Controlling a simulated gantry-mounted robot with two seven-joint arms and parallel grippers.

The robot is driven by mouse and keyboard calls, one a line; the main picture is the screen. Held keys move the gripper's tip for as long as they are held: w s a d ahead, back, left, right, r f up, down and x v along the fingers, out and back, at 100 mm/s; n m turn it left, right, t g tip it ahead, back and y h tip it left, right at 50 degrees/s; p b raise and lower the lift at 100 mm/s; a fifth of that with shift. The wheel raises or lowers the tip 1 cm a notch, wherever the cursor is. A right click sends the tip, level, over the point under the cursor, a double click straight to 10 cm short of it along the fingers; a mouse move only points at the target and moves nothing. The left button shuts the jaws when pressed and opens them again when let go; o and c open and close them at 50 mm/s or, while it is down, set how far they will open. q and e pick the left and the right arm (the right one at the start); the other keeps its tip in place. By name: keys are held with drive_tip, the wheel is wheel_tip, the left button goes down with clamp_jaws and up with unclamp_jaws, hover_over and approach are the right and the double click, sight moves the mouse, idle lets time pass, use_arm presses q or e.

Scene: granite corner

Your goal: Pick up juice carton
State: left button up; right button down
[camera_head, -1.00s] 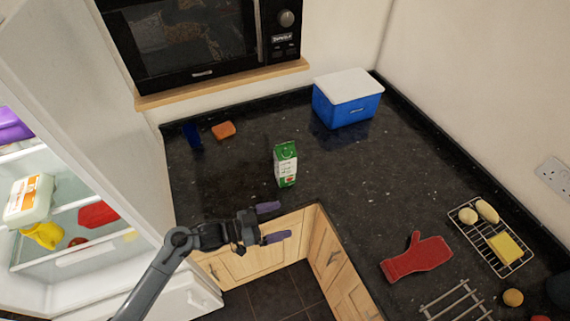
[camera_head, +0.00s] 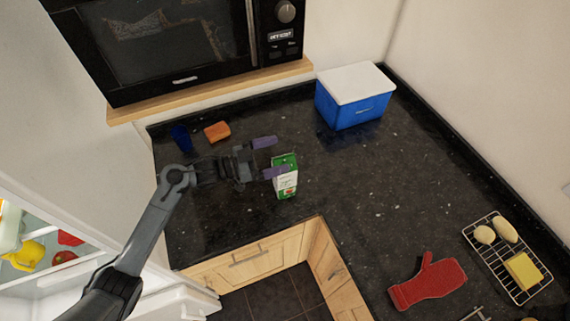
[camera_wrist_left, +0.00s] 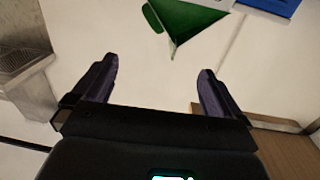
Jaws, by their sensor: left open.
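The juice carton (camera_head: 287,182), white with a green top, stands upright on the dark granite counter. My left gripper (camera_head: 269,157) is open and empty, to the left of the carton in the head view. Its lower purple finger overlaps the carton's upper left edge; I cannot tell if they touch. In the left wrist view, both fingers of the left gripper (camera_wrist_left: 156,85) are spread apart with nothing between them. A green shape, likely the carton's top (camera_wrist_left: 186,22), lies ahead at that view's top edge. My right gripper is not in view.
A blue cool box (camera_head: 352,104) stands at the back corner. An orange sponge-like block (camera_head: 217,131) and a dark blue object (camera_head: 181,138) lie behind the gripper. A red mitt (camera_head: 428,282) and wire rack (camera_head: 488,263) lie front right. The microwave (camera_head: 180,45) overhangs the back.

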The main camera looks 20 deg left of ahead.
sight(284, 175)
use_arm(q)
drive_tip(key=shift+w+a+f+b, duration=0.1)
drive_tip(key=shift+w+f+b, duration=0.15)
drive_tip(key=shift+f, duration=0.35)
drive_tip(key=shift+w+f+b, duration=0.1)
drive_tip(key=shift+f+b, duration=0.25)
drive_tip(key=shift+f, duration=0.2)
wheel_tip(284, 175, down, 5)
drive_tip(key=b, duration=0.5)
drive_tip(key=shift+f, duration=0.15)
drive_tip(key=shift+p+x, duration=0.5)
drive_tip(key=shift+x, duration=1.55)
drive_tip(key=shift+w+d, duration=0.35)
drive_tip(key=shift+d, duration=0.05)
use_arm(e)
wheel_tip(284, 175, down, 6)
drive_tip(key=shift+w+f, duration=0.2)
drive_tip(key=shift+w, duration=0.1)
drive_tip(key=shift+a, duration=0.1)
use_arm(q)
clamp_jaws()
